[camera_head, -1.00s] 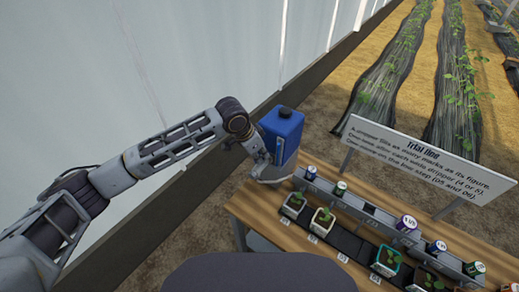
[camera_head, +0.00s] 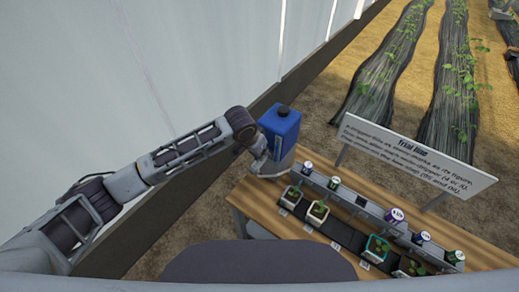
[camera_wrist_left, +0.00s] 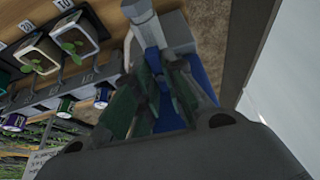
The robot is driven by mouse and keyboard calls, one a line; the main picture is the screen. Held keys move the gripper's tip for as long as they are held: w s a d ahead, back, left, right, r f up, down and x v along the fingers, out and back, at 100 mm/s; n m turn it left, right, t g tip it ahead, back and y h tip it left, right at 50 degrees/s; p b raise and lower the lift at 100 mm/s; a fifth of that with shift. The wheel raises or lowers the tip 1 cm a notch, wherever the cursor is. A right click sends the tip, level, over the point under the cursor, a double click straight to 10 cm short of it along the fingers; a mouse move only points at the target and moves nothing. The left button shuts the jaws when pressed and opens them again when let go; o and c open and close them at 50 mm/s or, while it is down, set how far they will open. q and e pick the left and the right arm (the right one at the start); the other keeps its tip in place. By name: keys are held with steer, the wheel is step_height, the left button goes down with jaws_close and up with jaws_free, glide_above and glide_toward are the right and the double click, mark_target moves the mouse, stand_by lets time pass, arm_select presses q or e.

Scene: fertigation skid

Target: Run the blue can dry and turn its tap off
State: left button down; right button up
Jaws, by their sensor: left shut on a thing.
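The blue can (camera_head: 280,133) with a dark cap stands upright at the far left end of the wooden bench. My left gripper (camera_head: 260,162) is at the can's lower front. In the left wrist view the green-padded fingers (camera_wrist_left: 150,95) are shut on a grey part that I take to be the can's tap (camera_wrist_left: 142,22); the fingers hide much of it. Blue can wall (camera_wrist_left: 200,78) shows behind the fingers. The can's liquid level cannot be read. My right gripper is out of view.
A row of potted seedlings (camera_head: 318,212) stands along the wooden bench (camera_head: 258,205), beside a grey rail with several small labelled drippers (camera_head: 397,215). A white "Trial line" sign (camera_head: 415,160) stands behind. A pale wall (camera_head: 130,80) rises on the left.

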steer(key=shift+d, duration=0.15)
arm_select(q)
steer(key=c, duration=1.5)
jaws_free()
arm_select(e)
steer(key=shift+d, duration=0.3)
arm_select(q)
steer(key=shift+r, duration=0.1)
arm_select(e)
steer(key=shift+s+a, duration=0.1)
arm_select(q)
steer(key=shift+s+a+r, duration=0.1)
steer(key=shift+s+r, duration=0.05)
steer(key=shift+r, duration=0.35)
steer(key=v, duration=1)
steer(key=shift+s+a+r, duration=0.1)
steer(key=shift+s+r, duration=0.1)
steer(key=shift+r, duration=0.05)
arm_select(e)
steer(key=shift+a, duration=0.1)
